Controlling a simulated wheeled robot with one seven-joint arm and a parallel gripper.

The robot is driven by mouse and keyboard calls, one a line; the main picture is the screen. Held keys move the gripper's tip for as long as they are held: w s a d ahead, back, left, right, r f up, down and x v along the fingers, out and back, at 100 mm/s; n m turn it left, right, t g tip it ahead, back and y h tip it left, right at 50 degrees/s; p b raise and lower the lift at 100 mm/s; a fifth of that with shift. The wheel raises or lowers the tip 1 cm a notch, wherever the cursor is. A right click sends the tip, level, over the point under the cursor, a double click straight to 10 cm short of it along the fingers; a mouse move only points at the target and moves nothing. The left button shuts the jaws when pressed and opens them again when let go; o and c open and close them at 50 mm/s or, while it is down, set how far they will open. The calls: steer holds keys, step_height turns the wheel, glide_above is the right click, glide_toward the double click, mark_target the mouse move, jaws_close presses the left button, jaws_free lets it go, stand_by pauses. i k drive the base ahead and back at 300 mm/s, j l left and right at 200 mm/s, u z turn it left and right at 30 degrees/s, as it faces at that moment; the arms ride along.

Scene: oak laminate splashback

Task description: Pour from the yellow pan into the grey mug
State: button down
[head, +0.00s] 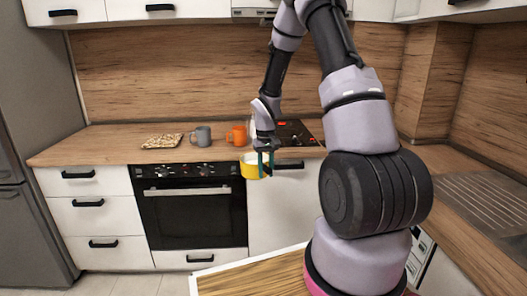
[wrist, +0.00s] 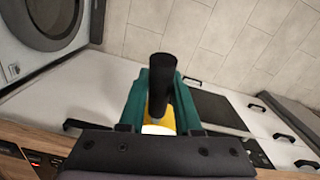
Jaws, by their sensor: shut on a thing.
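My gripper (head: 266,164) is shut on the pan's black handle (wrist: 160,70). In the wrist view the handle stands between the teal fingers, with part of the yellow pan (wrist: 169,123) and something white below. The pan's contents and exact tilt cannot be made out. The grey mug (head: 202,137) stands upright on the counter, left of the pan and farther back, apart from it.
An orange mug (head: 238,136) stands right of the grey mug, close behind the pan. A flat speckled board (head: 161,141) lies to the left. A black hob (head: 294,132) is on the right, partly behind my arm. The counter's left end is clear.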

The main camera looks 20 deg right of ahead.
mark_target(203, 133)
steer(key=i+j+u, duration=0.15)
steer(key=i+u, duration=0.25)
steer(key=i+j+u, duration=0.1)
steer(key=i+u, duration=0.15)
steer(key=u, duration=0.15)
steer(key=i+u, duration=0.35)
